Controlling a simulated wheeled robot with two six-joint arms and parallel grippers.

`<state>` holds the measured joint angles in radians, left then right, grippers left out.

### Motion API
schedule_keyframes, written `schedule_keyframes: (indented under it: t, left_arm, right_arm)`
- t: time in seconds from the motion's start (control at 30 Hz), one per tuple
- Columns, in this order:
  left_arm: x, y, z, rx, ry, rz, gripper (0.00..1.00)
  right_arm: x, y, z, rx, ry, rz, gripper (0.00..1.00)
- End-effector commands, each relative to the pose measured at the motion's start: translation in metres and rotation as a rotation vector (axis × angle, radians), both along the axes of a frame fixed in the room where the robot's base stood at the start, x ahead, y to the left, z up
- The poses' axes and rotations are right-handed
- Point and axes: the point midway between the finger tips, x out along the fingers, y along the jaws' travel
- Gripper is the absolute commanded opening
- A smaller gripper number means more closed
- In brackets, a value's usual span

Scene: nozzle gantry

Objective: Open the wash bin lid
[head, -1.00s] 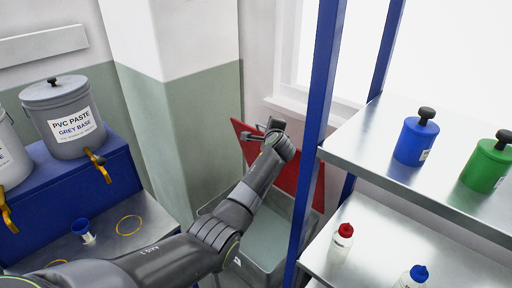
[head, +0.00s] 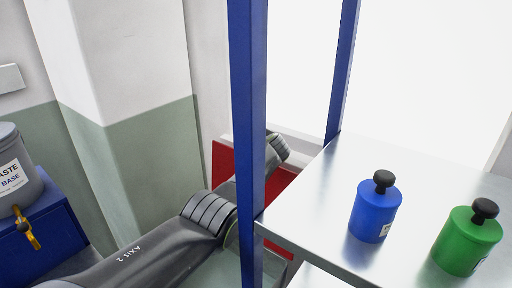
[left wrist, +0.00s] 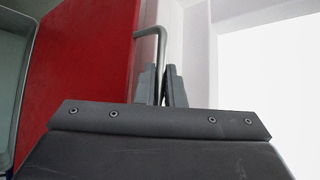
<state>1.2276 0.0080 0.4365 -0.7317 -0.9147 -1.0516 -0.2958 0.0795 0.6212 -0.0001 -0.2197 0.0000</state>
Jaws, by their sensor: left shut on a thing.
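The wash bin's red lid (head: 222,168) stands raised and steeply tilted near the wall in the head view, partly hidden by a blue post and my left arm. It fills the left part of the left wrist view (left wrist: 92,65). A bent grey handle (left wrist: 150,33) sticks out from the lid. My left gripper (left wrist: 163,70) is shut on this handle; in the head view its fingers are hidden. The grey bin's edge (left wrist: 22,75) shows at the far left of the left wrist view. My right gripper is in neither view.
A blue post (head: 246,120) stands in front of my left arm. A metal shelf (head: 310,215) at right holds a blue pot (head: 375,212) and a green pot (head: 467,242). A grey bucket (head: 14,175) stands at far left.

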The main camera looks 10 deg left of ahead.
Motion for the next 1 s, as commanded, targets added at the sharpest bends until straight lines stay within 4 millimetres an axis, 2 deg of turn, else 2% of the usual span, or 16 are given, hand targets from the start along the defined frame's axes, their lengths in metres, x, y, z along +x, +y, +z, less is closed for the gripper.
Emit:
schedule_keyframes:
  t: [0.4,0.43,0.6,0.87,1.0]
  left_arm:
    - [-0.001,0.0,-0.002,-0.001,0.003,0.001,0.0]
    - [-0.001,0.0,-0.002,-0.001,0.003,0.001,0.12]
    - [-0.001,0.0,-0.002,-0.001,0.002,0.0,0.31]
    - [0.0,0.0,0.001,-0.001,0.0,0.001,0.31]
    - [0.0,0.0,0.015,-0.003,-0.004,0.001,0.31]
  right_arm:
    - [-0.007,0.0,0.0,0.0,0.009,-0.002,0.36]
    - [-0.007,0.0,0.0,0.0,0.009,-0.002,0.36]
    - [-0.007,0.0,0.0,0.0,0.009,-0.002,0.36]
    - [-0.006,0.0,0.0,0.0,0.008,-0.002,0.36]
    - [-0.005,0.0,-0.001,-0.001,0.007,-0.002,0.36]
